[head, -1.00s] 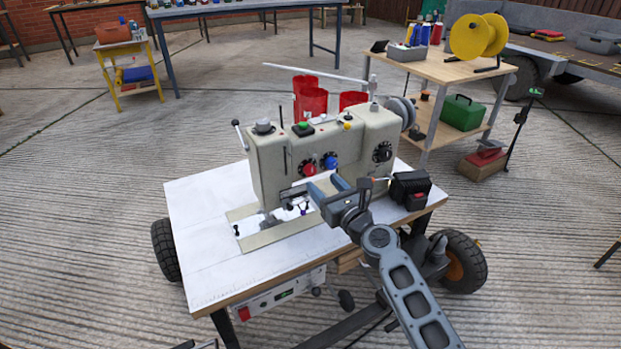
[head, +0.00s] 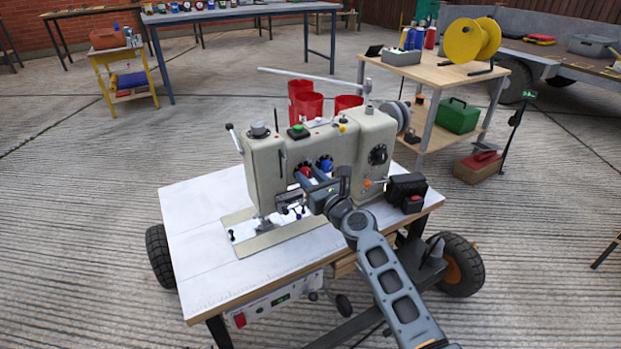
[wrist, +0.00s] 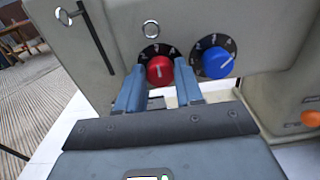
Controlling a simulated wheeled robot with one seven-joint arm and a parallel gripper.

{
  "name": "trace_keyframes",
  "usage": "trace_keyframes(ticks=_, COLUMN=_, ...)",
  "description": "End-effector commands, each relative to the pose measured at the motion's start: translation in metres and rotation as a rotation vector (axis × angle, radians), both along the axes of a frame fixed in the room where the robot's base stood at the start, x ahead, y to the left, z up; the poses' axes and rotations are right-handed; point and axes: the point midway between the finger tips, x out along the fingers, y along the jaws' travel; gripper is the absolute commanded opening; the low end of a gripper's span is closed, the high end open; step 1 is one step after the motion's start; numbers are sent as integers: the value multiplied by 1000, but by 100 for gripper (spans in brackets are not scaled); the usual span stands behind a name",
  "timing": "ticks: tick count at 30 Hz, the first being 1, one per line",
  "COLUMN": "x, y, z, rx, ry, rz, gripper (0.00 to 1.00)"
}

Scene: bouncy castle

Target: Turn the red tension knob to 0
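The red tension knob (wrist: 160,70) is on the front of the cream sewing machine (head: 345,150), with a black numbered dial behind it. Its white mark points roughly upward in the wrist view; I cannot read the number it meets. My gripper (wrist: 160,72) is open, with one blue-grey finger on each side of the red knob. Small gaps seem to show beside the knob; I cannot tell whether the fingertips touch it. In the head view the red knob (head: 304,173) is partly hidden by my gripper (head: 308,176).
A blue knob (wrist: 217,62) with its own dial sits close to the right finger. A thin dark lever (wrist: 97,35) hangs to the left. A black dial (head: 378,155) and a black box (head: 405,187) are further right. The white table (head: 200,215) is mostly clear at left.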

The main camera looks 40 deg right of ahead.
Motion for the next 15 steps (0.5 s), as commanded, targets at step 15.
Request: trace_keyframes(ticks=15, x=0, y=0, z=0, rx=-9, ry=2, rz=0, gripper=2)
